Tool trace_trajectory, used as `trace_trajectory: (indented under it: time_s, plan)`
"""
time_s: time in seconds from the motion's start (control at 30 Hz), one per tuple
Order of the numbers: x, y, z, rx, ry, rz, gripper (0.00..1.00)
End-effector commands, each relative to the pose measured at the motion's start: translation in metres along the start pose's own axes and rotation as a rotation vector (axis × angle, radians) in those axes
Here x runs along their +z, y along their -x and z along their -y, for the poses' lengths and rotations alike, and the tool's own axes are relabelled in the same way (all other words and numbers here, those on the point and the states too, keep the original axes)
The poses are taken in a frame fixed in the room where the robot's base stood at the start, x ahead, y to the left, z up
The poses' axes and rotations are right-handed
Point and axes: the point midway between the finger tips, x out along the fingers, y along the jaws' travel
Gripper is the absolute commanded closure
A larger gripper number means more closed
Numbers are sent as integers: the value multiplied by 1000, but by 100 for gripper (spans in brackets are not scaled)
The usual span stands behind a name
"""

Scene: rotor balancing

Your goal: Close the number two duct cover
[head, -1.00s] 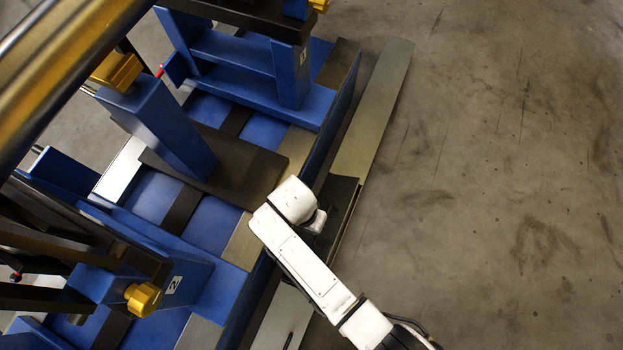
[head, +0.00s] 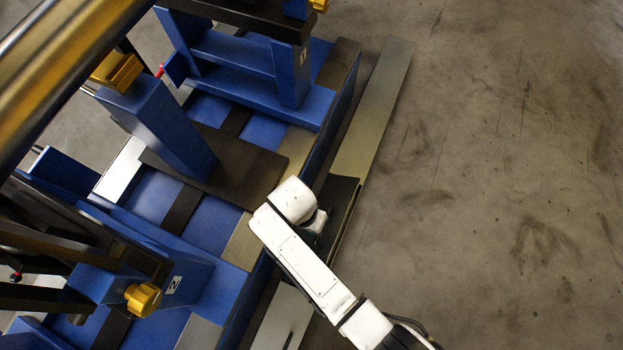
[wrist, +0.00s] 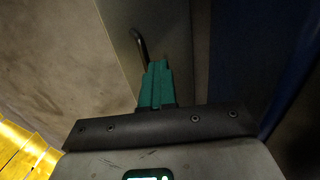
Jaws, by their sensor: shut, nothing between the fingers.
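A long grey duct runs along the right side of the blue stand in the head view. One pale, flat cover (head: 375,110) lies along its upper stretch. A darker panel (head: 343,197) sits tilted beside my wrist, partly hidden by my arm. Another pale cover with a dark slot or handle (head: 283,322) is at the bottom. I cannot read which is number two. In the wrist view, my gripper (wrist: 158,68) has its green fingers shut and empty. It is close to a dark bent handle (wrist: 141,48) on a grey panel (wrist: 122,28); contact is unclear. The head view hides my fingers.
The blue stand (head: 205,225) with posts, yellow knobs (head: 143,299) and a "2" label fills the left. A large metal shaft (head: 60,70) crosses the upper left. Bare concrete floor (head: 500,180) is clear on the right.

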Motion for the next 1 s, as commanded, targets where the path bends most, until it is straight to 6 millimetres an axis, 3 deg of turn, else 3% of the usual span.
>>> trace_trajectory:
  time_s: [0.33,0.7,1.0]
  plan:
    - [0,0,0,0,0,0,100]
    - [0,0,0,0,0,0,64]
    - [0,4,0,-1,0,0,64]
